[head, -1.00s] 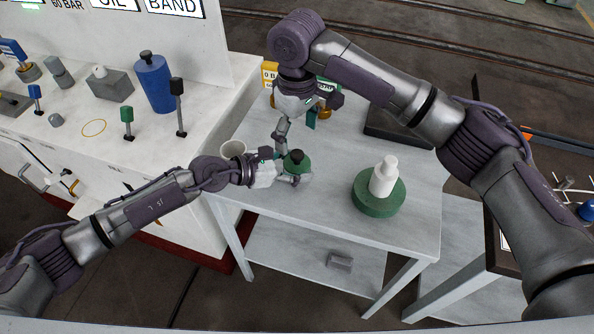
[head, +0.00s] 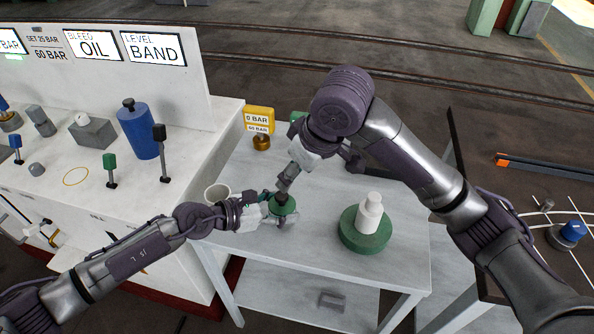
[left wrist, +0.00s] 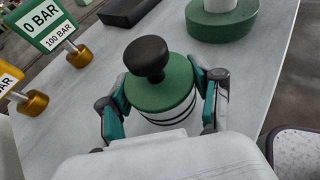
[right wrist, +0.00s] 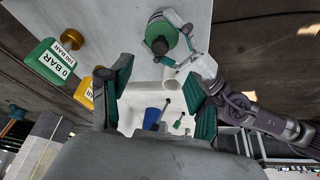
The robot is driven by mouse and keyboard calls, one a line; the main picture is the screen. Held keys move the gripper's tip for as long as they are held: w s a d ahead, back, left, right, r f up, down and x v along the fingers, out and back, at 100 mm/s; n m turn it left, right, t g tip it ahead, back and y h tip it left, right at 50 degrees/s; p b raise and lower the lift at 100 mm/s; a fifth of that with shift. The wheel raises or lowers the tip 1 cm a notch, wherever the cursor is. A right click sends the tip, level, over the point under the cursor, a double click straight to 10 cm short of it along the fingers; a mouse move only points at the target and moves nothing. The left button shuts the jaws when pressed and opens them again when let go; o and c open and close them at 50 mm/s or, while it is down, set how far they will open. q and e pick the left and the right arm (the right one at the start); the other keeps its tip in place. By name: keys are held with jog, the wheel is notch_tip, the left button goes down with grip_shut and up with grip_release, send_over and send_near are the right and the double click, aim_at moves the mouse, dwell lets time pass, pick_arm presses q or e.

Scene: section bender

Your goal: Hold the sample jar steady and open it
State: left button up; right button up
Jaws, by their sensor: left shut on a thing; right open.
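The sample jar (head: 286,210) stands on the grey side table; in the left wrist view the jar (left wrist: 165,98) is white with dark bands, a green lid and a black knob (left wrist: 147,58). My left gripper (head: 274,209) is shut on the jar's sides, with one finger on each side, below the knob. The jar is upright and its lid is on. My right gripper (head: 287,180) is open, just behind and above the knob. In the right wrist view the jar (right wrist: 160,35) lies beyond its open fingers (right wrist: 158,90), not between them.
A white bottle on a green round base (head: 364,240) stands to the right. A yellow 0 BAR gauge (head: 259,120) and a green gauge (right wrist: 55,66) stand at the back. The white bench (head: 100,200) borders the left.

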aim_at(282, 195)
jog(key=x, duration=1.1)
jog(key=shift+w+a+f, duration=0.1)
jog(key=shift+a+f, duration=0.1)
jog(key=shift+f, duration=0.15)
grip_shut()
jog(key=shift+r, duration=0.2)
dwell(0.4)
jog(key=shift+r, duration=1)
jog(key=shift+r, duration=2)
pick_arm(q)
jog(key=o, duration=1.8)
jog(key=shift+c, duration=0.2)
